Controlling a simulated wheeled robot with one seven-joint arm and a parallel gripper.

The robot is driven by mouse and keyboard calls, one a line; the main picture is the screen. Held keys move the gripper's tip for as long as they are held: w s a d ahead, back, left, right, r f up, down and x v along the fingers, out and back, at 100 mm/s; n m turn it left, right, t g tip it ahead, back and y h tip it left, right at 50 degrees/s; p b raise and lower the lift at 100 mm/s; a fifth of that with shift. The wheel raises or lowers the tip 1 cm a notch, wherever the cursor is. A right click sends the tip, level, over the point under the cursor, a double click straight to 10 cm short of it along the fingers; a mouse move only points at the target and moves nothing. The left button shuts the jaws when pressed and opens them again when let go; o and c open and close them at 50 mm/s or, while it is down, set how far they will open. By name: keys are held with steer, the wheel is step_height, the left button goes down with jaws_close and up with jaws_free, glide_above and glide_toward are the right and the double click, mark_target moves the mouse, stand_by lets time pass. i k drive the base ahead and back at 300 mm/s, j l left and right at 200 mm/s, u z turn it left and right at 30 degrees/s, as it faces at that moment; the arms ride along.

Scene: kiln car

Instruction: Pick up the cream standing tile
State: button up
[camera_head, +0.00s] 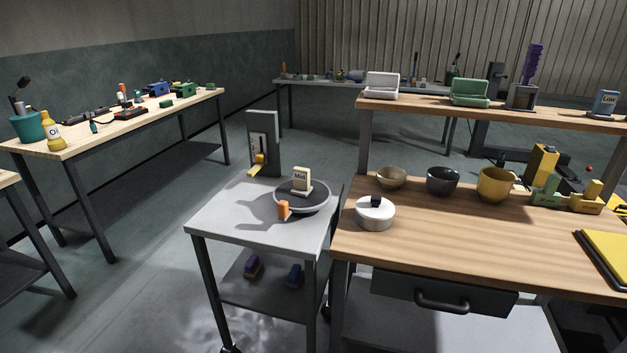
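The cream standing tile (301,182) stands upright on a low base on a dark round turntable (322,203), near the picture's middle. Dark lettering on its face seems to read "Mid". The turntable sits on the grey top of a small cart (225,216). A small orange block or knob (284,209) is at the turntable's front edge, in front of the tile. My gripper is not in view.
A grey upright panel with a yellow lever (259,160) stands behind the cart's left part. To the right, a wooden bench (440,237) bears a white round container (375,215) and several bowls. The cart's front left top is clear. A blue tile (606,102) stands on the upper shelf.

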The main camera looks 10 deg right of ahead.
mark_target(302, 187)
steer(key=i+u, duration=0.15)
steer(key=i+z, duration=0.35)
steer(key=i, duration=1.35)
